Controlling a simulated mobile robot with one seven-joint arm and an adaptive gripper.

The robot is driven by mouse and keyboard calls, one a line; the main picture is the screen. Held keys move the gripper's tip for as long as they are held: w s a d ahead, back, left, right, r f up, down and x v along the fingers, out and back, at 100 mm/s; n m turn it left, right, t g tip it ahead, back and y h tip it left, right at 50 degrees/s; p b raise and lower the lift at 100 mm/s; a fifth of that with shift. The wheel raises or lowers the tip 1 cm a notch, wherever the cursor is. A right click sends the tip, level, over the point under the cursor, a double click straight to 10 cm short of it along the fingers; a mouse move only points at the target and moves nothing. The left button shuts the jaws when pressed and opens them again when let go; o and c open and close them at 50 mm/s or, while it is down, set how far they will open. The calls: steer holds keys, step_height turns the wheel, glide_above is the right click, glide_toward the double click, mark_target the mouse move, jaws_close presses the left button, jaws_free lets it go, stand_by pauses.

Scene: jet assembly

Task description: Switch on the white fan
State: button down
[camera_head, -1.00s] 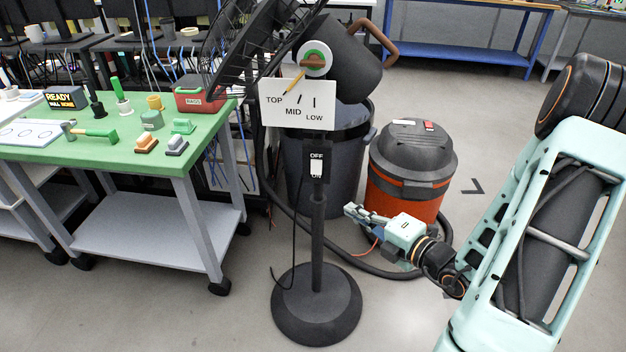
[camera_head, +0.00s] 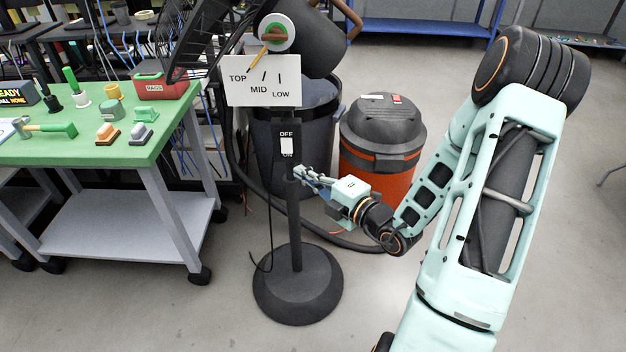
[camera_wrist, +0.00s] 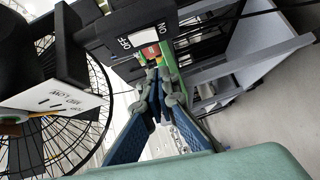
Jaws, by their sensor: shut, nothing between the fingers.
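The fan's grille (camera_head: 207,40) is dark, not white, and stands on a black pole and round base (camera_head: 297,283). A white card (camera_head: 262,83) reads TOP, MID, LOW below a round dial (camera_head: 273,33), whose yellow pointer aims toward TOP. Lower on the pole, a black box holds a white rocker switch (camera_head: 287,146) marked OFF above and ON below. The switch also shows in the wrist view (camera_wrist: 143,38). My gripper (camera_head: 303,175) is shut and empty, just below and right of the switch. I cannot tell whether its fingertips (camera_wrist: 160,78) touch the fan.
An orange and black vacuum (camera_head: 378,150) stands behind my gripper, its hose on the floor. A dark bin (camera_head: 262,135) stands behind the pole. A green-topped table (camera_head: 150,125) with tools and a red RAGS box (camera_head: 160,86) is at left. The right floor is mostly clear.

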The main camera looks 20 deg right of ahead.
mark_target(284, 152)
steer(key=shift+w+a+f+b, duration=0.15)
steer(key=shift+w+b, duration=0.1)
steer(key=shift+w, duration=1.1)
steer(key=shift+w+a+f+b, duration=0.15)
steer(key=shift+w+b, duration=0.05)
steer(key=shift+w, duration=1.1)
steer(key=shift+w+a+f+b, duration=0.15)
steer(key=shift+w+b, duration=0.1)
steer(key=shift+w, duration=1.1)
steer(key=shift+f, duration=0.1)
steer(key=shift+w+f+b, duration=0.2)
steer(key=shift+b, duration=0.1)
steer(key=shift+w+d+r+n, duration=0.1)
steer(key=shift+r+n, duration=0.05)
steer(key=shift+n, duration=0.15)
